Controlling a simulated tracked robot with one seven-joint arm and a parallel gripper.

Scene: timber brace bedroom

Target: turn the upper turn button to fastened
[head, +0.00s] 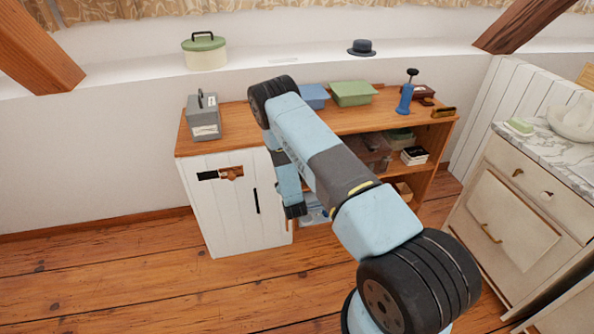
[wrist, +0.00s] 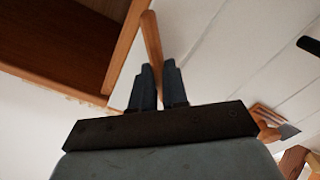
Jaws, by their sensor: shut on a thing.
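In the wrist view a narrow orange-brown wooden strip (wrist: 152,38), which looks like the upper turn button, runs between my two fingers beside the edge of the white door (wrist: 215,60). My gripper (wrist: 157,72) is shut on it. The fingers hide its near end, so its exact angle to the door is hard to tell. In the head view the white door (head: 225,215) is at the left of the wooden cabinet, and my arm covers its right edge and the button there. The gripper end shows only as a dark shape near that edge.
The door carries a black handle (head: 257,200) and a brown wooden fitting (head: 230,172) by a dark slot. Open shelves (head: 405,170) lie right of the door. A grey box (head: 204,120) stands on the cabinet top. The floor in front is clear.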

